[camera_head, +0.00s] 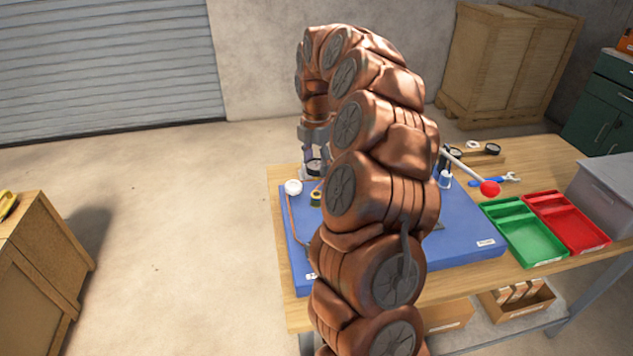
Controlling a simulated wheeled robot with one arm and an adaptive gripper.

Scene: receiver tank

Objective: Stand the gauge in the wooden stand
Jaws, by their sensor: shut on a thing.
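My gripper (312,160) points down over the left back part of the blue base, left of my large copper-coloured arm. It is shut on what looks like the gauge (314,168), a small dark-rimmed thing with a pale part. The arm hides much around it, so its tilt and whether it touches anything below are unclear. The wooden stand (472,157) seems to be the low brown piece at the back right of the table. A round dark-rimmed dial (492,149) and a pale ring (473,144) show at it.
The blue base (460,225) fills the table's middle, with a white round cap (293,187) and copper pipe at left.

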